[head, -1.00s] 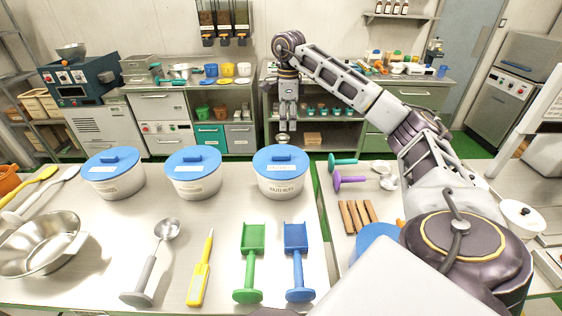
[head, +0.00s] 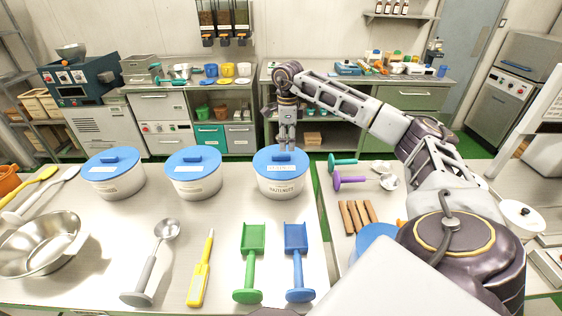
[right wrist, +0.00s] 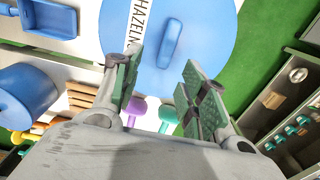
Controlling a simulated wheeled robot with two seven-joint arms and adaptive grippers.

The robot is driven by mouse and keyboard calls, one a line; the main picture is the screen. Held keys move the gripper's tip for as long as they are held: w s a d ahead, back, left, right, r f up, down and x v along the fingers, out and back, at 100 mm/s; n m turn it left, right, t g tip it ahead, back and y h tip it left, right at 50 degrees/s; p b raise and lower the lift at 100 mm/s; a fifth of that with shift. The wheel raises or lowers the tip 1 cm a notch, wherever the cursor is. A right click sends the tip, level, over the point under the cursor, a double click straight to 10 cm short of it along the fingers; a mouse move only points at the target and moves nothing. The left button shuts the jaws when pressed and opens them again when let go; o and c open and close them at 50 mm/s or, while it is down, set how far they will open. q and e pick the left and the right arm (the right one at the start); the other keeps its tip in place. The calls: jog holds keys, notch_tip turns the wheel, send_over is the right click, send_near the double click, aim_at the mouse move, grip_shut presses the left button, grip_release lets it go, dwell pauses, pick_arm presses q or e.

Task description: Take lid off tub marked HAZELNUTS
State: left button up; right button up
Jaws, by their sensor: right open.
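The tub marked HAZELNUTS (head: 280,188) is white and stands at the right end of a row of tubs on the steel table. Its blue lid (head: 265,160) is on, with a raised bar handle. The lid (right wrist: 205,25) and its handle (right wrist: 170,42) also show in the right wrist view, beside a label reading "HAZELN". My right gripper (head: 287,148) points down at the lid, just over or at the handle. In the right wrist view my right gripper (right wrist: 160,75) is open, with nothing between its green-padded fingers. Contact with the handle cannot be told. My left gripper is not in view.
Two similar blue-lidded tubs (head: 114,180) (head: 194,180) stand to the left. Green (head: 252,240) and blue (head: 296,240) scoops, a yellow-handled tool (head: 200,275) and a steel bowl (head: 40,245) lie in front. A table with purple and teal tools is on the right.

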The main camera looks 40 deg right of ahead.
aim_at(285, 154)
jog(key=shift+f, duration=0.4)
jog(key=shift+w+f+p, duration=0.2)
jog(key=shift+f, duration=0.95)
jog(key=shift+w+f+p, duration=0.2)
jog(key=shift+f, duration=1.2)
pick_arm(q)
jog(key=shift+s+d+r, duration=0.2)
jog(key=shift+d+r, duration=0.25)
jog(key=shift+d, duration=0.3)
pick_arm(e)
jog(key=c, duration=0.7)
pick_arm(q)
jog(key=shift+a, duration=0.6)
pick_arm(e)
grip_shut()
